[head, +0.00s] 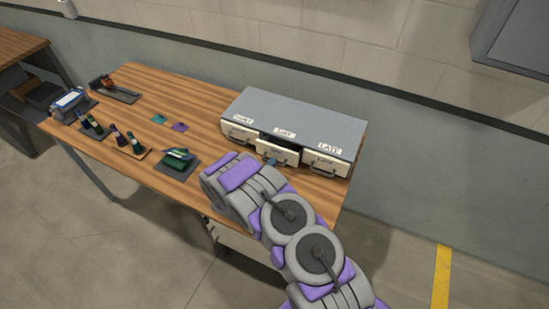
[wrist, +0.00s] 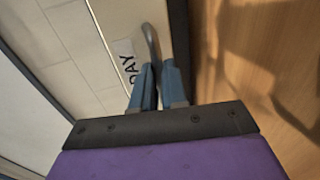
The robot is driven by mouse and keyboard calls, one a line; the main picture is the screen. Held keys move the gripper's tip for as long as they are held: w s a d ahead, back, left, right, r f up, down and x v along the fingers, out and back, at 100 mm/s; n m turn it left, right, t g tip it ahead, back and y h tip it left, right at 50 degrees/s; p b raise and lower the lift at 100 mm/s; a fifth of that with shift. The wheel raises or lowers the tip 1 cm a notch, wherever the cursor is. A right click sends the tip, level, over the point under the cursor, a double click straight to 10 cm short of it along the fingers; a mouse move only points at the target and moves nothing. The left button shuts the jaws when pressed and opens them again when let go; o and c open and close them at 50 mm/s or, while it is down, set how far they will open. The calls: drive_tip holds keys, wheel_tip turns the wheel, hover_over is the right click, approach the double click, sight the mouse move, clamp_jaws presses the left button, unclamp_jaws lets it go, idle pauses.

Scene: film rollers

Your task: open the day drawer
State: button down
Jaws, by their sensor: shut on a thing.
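The grey-topped cabinet (head: 297,112) stands at the back right of the wooden table, with three cream drawers side by side. The middle one is the day drawer (head: 283,157); it sits forward of its neighbours, with a dark gap above its front. Its "DAY" label also shows on the drawer in the wrist view (wrist: 128,70). My gripper (head: 270,162) is at this drawer's front, largely hidden by my arm in the head view. In the wrist view its blue fingers (wrist: 158,75) are shut on the curved grey handle (wrist: 150,40).
The late drawer (head: 326,163) at right and the left drawer (head: 238,132) look shut. Teal and purple pieces (head: 169,123), small bottles (head: 128,141), a dark tray with green items (head: 178,163) and a blue-white device (head: 70,101) lie left on the table. A wall stands behind.

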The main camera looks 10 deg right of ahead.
drive_tip(key=p+v, duration=0.1)
drive_tip(key=v, duration=0.2)
drive_tip(key=f+p+v, duration=0.1)
drive_tip(key=v, duration=0.2)
drive_tip(key=f+p+v, duration=0.1)
drive_tip(key=v, duration=0.3)
drive_tip(key=shift+s+f, duration=0.2)
drive_tip(key=shift+s, duration=0.05)
drive_tip(key=c, duration=1.2)
unclamp_jaws()
drive_tip(key=shift+w, duration=0.15)
drive_tip(key=shift+o, duration=0.2)
drive_tip(key=shift+r, duration=0.1)
drive_tip(key=shift+s+a+r, duration=0.1)
drive_tip(key=shift+s+a, duration=0.25)
drive_tip(key=v, duration=1.6)
drive_tip(key=shift+s+p, duration=0.25)
drive_tip(key=shift+p, duration=0.1)
drive_tip(key=shift+w+a, duration=0.1)
drive_tip(key=shift+a, duration=0.05)
